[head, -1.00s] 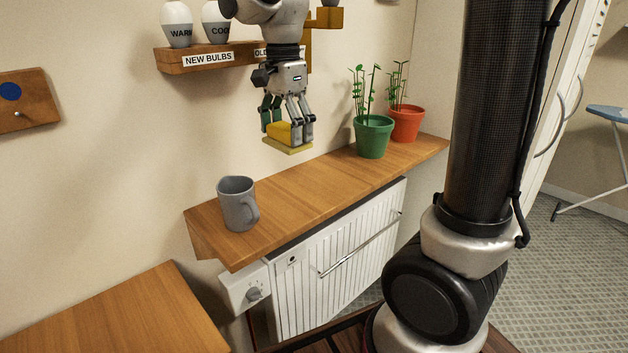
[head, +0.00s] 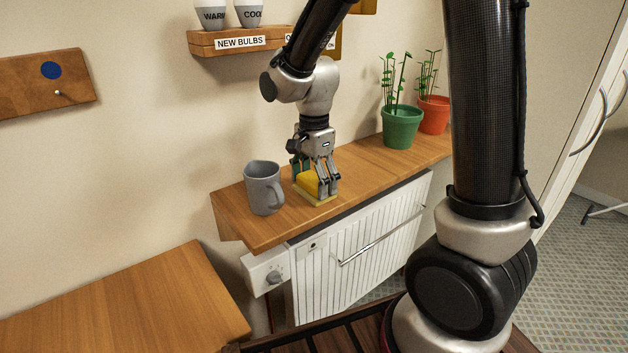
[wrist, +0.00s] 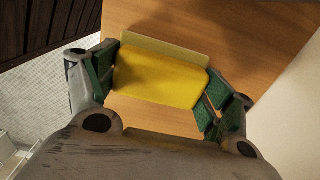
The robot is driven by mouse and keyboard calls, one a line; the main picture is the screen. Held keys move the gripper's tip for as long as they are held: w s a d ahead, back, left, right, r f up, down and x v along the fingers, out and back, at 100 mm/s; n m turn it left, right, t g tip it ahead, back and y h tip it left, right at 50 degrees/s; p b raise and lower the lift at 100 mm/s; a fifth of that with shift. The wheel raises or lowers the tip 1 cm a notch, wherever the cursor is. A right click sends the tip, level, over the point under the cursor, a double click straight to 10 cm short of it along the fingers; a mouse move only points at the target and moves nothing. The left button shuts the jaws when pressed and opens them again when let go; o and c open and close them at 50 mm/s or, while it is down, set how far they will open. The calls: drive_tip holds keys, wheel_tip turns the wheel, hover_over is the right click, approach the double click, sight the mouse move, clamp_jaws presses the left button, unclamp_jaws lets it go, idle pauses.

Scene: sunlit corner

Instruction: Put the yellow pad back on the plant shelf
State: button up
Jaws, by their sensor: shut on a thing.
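The yellow pad (head: 309,184) is a yellow block on a paler, wider base. It is at the plant shelf (head: 352,163), a wooden shelf above the radiator, just right of the grey mug. My gripper (head: 317,186) points down and is shut on the pad. The wrist view shows the pad (wrist: 160,77) between the green-lined fingers (wrist: 157,90), with shelf wood beneath it. The pad's base looks to be at the shelf surface; I cannot tell whether it bears on it.
A grey mug (head: 263,188) stands left of the pad. A green pot (head: 402,128) and a red pot (head: 433,115) with plants stand at the shelf's right. A bulb rack (head: 240,41) hangs above. A white radiator (head: 365,238) is below. Shelf between pad and green pot is clear.

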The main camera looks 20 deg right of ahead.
sight(315, 179)
drive_tip(key=o, duration=1)
drive_tip(key=shift+f, duration=0.15)
wheel_tip(315, 179, up, 12)
drive_tip(key=s+d+r+n+t, duration=0.1)
drive_tip(key=s+d+n, duration=0.3)
drive_tip(key=s, duration=0.2)
drive_tip(key=s+d+r+n+t, duration=0.1)
drive_tip(key=s+d+n+t, duration=0.1)
drive_tip(key=s+d+n, duration=0.3)
drive_tip(key=s+d+r+n+t, duration=0.1)
drive_tip(key=s+d+n, duration=0.4)
drive_tip(key=s, duration=0.2)
drive_tip(key=shift+s+r, duration=0.2)
drive_tip(key=shift+s, duration=0.2)
